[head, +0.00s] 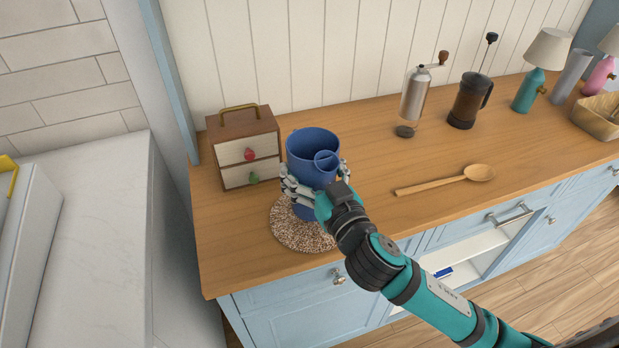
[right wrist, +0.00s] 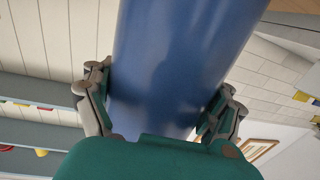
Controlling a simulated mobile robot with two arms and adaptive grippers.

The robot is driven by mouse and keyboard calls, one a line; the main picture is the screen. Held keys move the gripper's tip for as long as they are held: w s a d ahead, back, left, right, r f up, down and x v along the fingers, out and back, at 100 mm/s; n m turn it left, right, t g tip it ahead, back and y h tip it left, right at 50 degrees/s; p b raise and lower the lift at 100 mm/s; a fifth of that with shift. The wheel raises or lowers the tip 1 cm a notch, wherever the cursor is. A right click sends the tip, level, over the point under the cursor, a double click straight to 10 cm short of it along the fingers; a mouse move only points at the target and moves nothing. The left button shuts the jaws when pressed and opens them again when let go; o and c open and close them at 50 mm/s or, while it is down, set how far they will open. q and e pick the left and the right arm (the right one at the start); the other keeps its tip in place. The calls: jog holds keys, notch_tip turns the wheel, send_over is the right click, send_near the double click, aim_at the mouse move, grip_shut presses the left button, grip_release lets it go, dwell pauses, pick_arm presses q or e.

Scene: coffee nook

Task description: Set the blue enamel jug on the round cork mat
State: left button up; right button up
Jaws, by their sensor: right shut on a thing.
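The blue enamel jug (head: 309,145) is upright over the round cork mat (head: 297,234) near the counter's left end. My right gripper (head: 312,185) is shut around the jug's body from the front right, and its fingers hide part of the jug. In the right wrist view the jug (right wrist: 180,65) fills the middle, with a finger of my right gripper on either side of it. The jug's lower part shows just above the mat; whether its base touches the mat I cannot tell. My left gripper is not in view.
A small wooden drawer box (head: 246,148) stands close behind and left of the jug. A wooden spoon (head: 445,180) lies to the right. A grinder (head: 414,97), a French press (head: 469,100) and a teal lamp (head: 540,70) stand farther right. The counter between jug and spoon is clear.

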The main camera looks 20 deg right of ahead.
jog(key=shift+w+a+f, duration=0.1)
jog(key=shift+w+f, duration=0.05)
notch_tip(320, 180, down, 2)
jog(key=shift+f, duration=0.65)
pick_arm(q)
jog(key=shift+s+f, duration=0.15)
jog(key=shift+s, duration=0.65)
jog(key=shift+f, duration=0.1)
pick_arm(e)
jog(key=o, duration=1.2)
jog(key=shift+f, duration=0.1)
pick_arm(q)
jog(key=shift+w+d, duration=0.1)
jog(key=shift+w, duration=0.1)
